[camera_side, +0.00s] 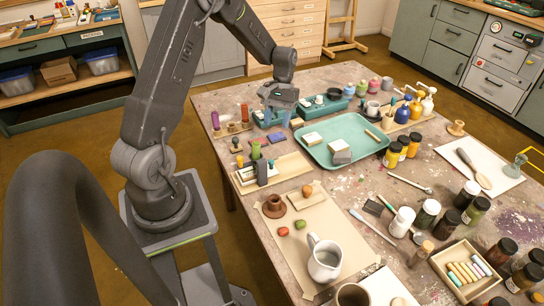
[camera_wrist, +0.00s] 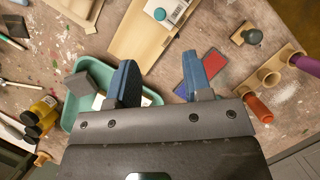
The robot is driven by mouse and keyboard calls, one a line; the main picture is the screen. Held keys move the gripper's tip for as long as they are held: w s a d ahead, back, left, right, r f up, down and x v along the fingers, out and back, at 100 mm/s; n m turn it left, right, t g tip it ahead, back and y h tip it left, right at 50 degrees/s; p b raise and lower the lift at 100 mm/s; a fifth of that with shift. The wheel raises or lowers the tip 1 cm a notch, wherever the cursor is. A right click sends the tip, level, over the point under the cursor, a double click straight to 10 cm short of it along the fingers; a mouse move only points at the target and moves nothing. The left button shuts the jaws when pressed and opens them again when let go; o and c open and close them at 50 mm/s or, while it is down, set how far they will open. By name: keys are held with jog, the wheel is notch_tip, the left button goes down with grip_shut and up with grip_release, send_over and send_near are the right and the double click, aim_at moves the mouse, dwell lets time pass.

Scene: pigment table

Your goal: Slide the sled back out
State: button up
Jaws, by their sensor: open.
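My gripper (camera_side: 277,118) hangs above the back left part of the table, its two blue fingers apart with nothing between them. In the wrist view my gripper (camera_wrist: 160,80) shows both fingers spread over the tabletop. No part is plainly marked as the sled. The likeliest is the pale piece with a teal knob (camera_wrist: 167,11), on a light wooden board (camera_wrist: 130,38) at the top of the wrist view. In the side view the wooden board (camera_side: 288,167) lies nearer the camera than my gripper, with a dark upright block (camera_side: 262,173) on it. My gripper is apart from these.
A teal tray (camera_side: 317,155) with pale and grey blocks lies to the right of the board. Blue and red flat pieces (camera_wrist: 211,63) lie near my fingers. A wooden rack (camera_wrist: 270,75) with upright rods stands close by. Jars and a white pitcher (camera_side: 324,262) stand nearer the camera.

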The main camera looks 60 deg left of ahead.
aim_at(272, 160)
jog(key=x, duration=1.1)
jog(key=shift+d+f, duration=0.15)
jog(key=shift+f, duration=0.2)
grip_shut()
